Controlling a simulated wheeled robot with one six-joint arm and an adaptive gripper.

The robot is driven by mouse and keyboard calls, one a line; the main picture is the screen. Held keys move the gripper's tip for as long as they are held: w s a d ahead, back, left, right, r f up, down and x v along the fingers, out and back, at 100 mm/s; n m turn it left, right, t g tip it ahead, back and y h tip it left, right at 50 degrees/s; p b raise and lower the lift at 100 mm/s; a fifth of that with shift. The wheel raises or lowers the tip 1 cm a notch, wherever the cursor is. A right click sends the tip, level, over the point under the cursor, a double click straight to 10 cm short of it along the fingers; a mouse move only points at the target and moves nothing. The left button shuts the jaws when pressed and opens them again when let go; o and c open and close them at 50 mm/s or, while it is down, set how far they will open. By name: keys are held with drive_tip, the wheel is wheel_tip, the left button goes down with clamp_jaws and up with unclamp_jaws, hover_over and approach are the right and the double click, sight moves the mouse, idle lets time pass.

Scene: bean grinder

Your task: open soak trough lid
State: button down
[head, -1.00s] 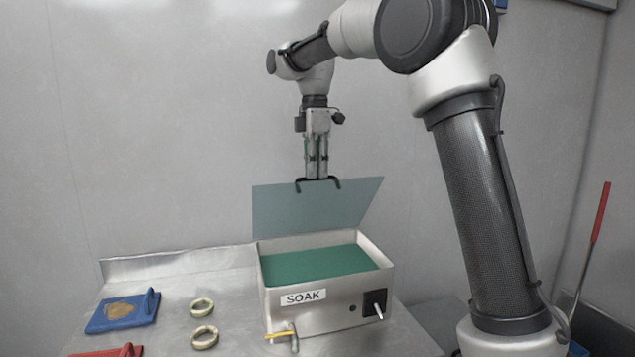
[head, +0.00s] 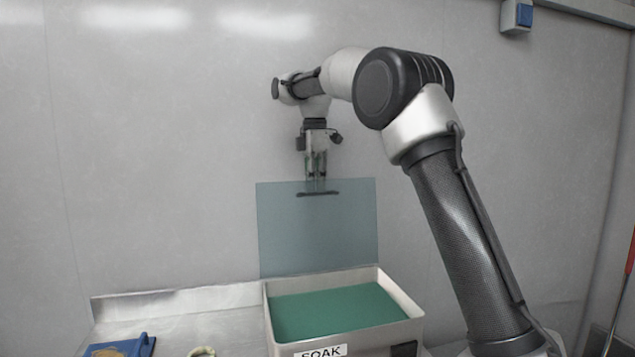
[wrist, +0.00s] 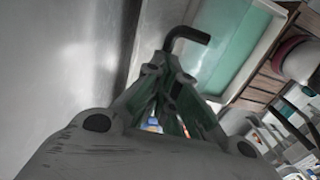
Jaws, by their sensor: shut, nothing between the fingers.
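The soak trough (head: 405,301) is a pale metal box labelled SOAK, with green contents (head: 340,313) showing in its open top. Its translucent blue-grey lid (head: 318,238) stands upright along the trough's back edge. A dark handle (head: 302,194) runs across the lid's upper part; a dark bar of it also shows in the wrist view (wrist: 190,36). My gripper (head: 316,187) points down at the lid's upper edge, beside the handle. Its fingers are shut with nothing between them. The lid partly veils the fingertips, so I cannot tell whether they touch it.
A metal worktop (head: 200,325) with a raised back edge lies left of the trough. A blue tool with a brown patch (head: 122,348) and a pale ring (head: 202,352) are cut off at the bottom. A plain wall stands behind.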

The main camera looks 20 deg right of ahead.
drive_tip(key=shift+w+f, duration=0.15)
drive_tip(key=shift+f, duration=1.05)
drive_tip(key=c, duration=1.7)
unclamp_jaws()
drive_tip(key=shift+a, duration=0.1)
drive_tip(key=shift+o, duration=0.9)
drive_tip(key=shift+w+f, duration=0.15)
drive_tip(key=shift+w, duration=0.1)
wheel_tip(320, 180, up, 10)
drive_tip(key=shift+w+f, duration=0.25)
